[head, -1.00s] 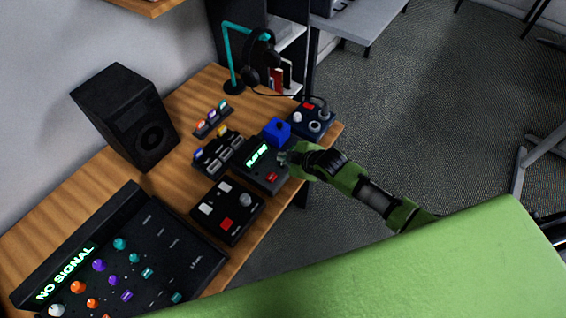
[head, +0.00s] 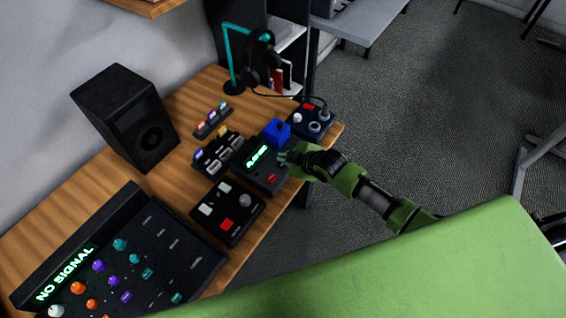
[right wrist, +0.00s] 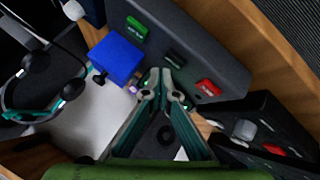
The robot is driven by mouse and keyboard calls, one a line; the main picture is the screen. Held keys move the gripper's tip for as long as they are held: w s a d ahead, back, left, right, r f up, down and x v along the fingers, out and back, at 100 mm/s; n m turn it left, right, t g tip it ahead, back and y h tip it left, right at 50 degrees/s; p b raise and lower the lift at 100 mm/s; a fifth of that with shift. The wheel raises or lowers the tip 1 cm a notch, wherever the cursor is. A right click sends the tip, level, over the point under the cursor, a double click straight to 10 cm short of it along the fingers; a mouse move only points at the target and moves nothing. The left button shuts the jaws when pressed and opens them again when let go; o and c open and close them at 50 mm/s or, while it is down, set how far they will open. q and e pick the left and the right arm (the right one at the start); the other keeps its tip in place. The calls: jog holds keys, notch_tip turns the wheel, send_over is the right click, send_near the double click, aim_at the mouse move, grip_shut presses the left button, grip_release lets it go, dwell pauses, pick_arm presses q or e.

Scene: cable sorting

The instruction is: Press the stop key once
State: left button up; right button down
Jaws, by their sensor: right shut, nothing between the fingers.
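The dark player device (head: 250,176) stands near the table's right edge with a lit green display (head: 257,156). In the right wrist view its sloped face (right wrist: 205,55) carries a green key (right wrist: 136,30), a dark key (right wrist: 175,57) and a red key (right wrist: 208,88). The key labels are too small to read, so I cannot tell which is the stop key. My right gripper (head: 283,158) is shut and empty at the device's right part. In the wrist view its fingertips (right wrist: 160,76) are close to the dark key; contact cannot be made out. My left gripper is not in view.
A blue cube (head: 277,131) stands just behind the device. A box with a red button (head: 227,224) is in front, a dark blue knob box (head: 318,127) behind. A speaker (head: 125,112), a mixer (head: 150,245) and a headphone stand (head: 232,60) also occupy the table.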

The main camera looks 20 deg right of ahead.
jog(key=shift+f, duration=0.1)
jog(key=shift+f, duration=0.3)
jog(key=shift+f+b, duration=0.35)
jog(key=shift+f, duration=0.1)
dwell(0.7)
jog(key=shift+r+p, duration=0.85)
notch_tip(320, 180, up, 5)
jog(key=p, duration=0.5)
jog(key=shift+r, duration=0.1)
